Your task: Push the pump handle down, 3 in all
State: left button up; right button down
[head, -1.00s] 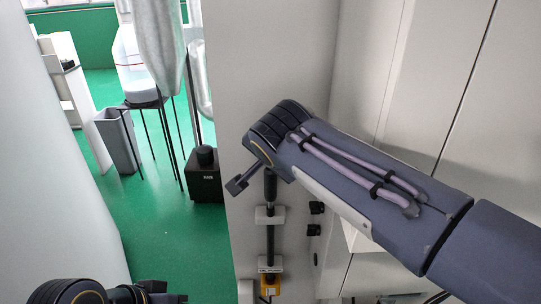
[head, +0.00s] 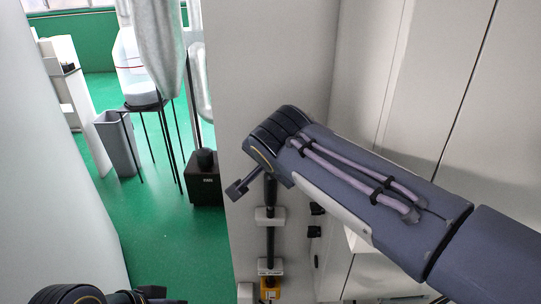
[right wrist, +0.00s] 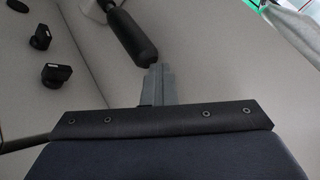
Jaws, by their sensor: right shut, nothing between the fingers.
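The pump handle is a black upright grip on a rod beside the light wall panel. In the head view the grip (head: 270,190) shows just below my right wrist, with its rod running down through white brackets. In the right wrist view the grip (right wrist: 133,38) enters from the top. My right gripper (right wrist: 153,84) is shut and empty, its grey fingertips at the rounded end of the grip. Contact there cannot be told for certain.
A yellow part (head: 270,289) sits at the rod's foot. Small black fittings (head: 316,208) are on the wall right of the rod. A black box (head: 205,180), a grey bin (head: 118,143) and a bottle on a stand (head: 135,70) are on the left.

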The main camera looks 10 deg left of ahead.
jog(key=shift+f, duration=0.1)
pick_arm(q)
jog(key=shift+r+p, duration=2.1)
jog(key=shift+p, duration=0.05)
pick_arm(e)
jog(key=shift+r, duration=3)
pick_arm(q)
jog(key=shift+r, duration=0.1)
pick_arm(e)
jog(key=shift+r, duration=0.1)
pick_arm(q)
notch_tip(320, 180, up, 3)
jog(key=p, duration=0.3)
jog(key=shift+r+p, duration=0.2)
jog(key=shift+p, duration=0.1)
pick_arm(e)
notch_tip(320, 180, up, 5)
jog(key=shift+f, duration=0.1)
pick_arm(q)
grip_shut()
